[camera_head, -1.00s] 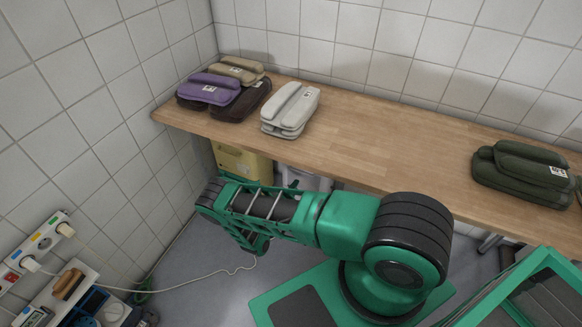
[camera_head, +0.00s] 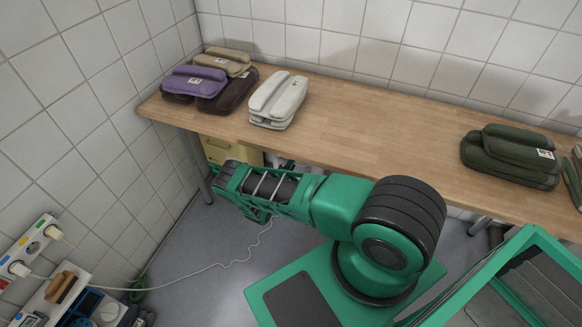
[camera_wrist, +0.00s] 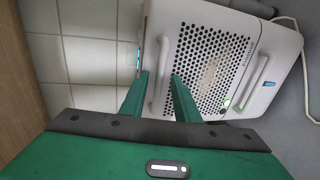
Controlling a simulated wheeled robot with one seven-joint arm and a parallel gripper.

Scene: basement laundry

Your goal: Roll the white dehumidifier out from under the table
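The white dehumidifier (camera_wrist: 285,70) fills much of the wrist view, with a perforated grille, a small blue label and two long handles. My gripper (camera_wrist: 160,74) has two green fingers, apart, one on each side of the near handle (camera_wrist: 161,60). Whether they touch it is unclear. In the head view my forearm reaches below the front edge of the wooden table (camera_head: 380,125), and the gripper's tips are hidden there. Only a small whitish part of what seems to be the dehumidifier (camera_head: 273,160) shows under the table, behind my arm.
A yellow box (camera_head: 235,157) stands under the table near its left leg (camera_head: 199,168). Folded bundles, including a purple one (camera_head: 194,82), a white one (camera_head: 278,99) and a dark green one (camera_head: 510,157), lie on top. A pale cord (camera_head: 200,270) crosses the floor from the power strip (camera_head: 30,248).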

